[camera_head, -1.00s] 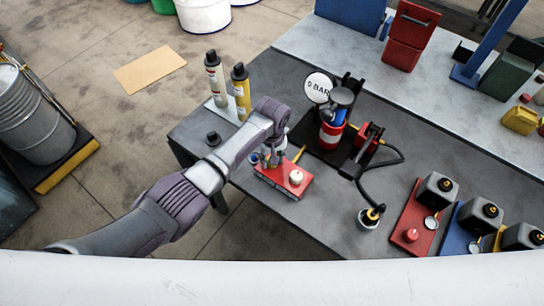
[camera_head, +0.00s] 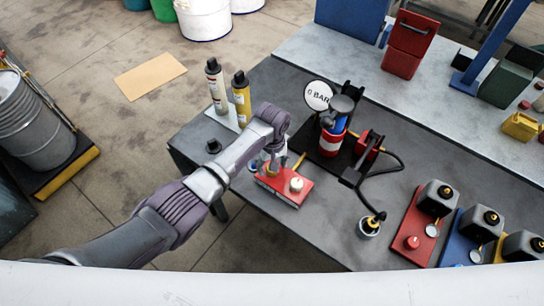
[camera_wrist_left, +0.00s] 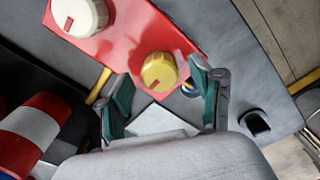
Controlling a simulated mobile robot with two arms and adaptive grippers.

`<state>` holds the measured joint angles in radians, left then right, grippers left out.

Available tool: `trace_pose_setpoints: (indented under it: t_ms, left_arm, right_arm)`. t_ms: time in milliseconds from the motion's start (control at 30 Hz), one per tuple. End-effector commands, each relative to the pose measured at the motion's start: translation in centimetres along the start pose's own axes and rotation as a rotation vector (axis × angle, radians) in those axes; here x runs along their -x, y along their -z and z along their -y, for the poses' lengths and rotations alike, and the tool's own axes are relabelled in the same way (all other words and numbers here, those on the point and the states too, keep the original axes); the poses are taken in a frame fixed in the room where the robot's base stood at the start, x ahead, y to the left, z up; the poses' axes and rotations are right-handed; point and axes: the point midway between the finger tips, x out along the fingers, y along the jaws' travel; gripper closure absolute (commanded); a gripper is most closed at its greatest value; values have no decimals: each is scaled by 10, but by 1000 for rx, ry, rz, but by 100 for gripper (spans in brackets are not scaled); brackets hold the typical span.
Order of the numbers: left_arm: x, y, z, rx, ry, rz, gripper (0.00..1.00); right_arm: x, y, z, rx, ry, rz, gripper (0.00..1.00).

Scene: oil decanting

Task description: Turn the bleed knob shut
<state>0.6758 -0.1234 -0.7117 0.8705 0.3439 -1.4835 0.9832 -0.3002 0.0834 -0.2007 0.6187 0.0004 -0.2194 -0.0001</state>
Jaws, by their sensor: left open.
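A red block (camera_head: 300,197) sits near the front-left edge of the grey table. It carries a white knob (camera_head: 297,185) and a yellow knob (camera_wrist_left: 158,72), each with a red mark on top in the left wrist view. No label shows which one is the bleed knob. My left gripper (camera_head: 268,160) points down over the block's left end. In the left wrist view its green-padded fingers (camera_wrist_left: 160,84) are open, spread on either side of the yellow knob, with nothing held. I cannot tell whether they touch it. In the head view the gripper partly hides the yellow knob.
A red-and-white cylinder (camera_head: 330,143) with a "0 BAR" gauge (camera_head: 318,95) stands behind. A black hose (camera_head: 397,160) runs to its right. Two bottles (camera_head: 216,86) (camera_head: 242,98) stand at the back left. Several dark containers are at the right.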

Motion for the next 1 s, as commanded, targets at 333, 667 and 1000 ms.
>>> trace_pose_setpoints:
  t_ms: [333,667,1000]
  left_arm:
    - [69,1,-1,0,-5,-4,34]
    - [112,1,0,1,-2,-3,34]
    - [114,1,0,1,-2,-2,34]
  right_arm:
    - [0,1,2,-1,2,-1,100]
    - [0,1,2,-2,3,-2,100]
    - [0,1,2,-2,3,-2,100]
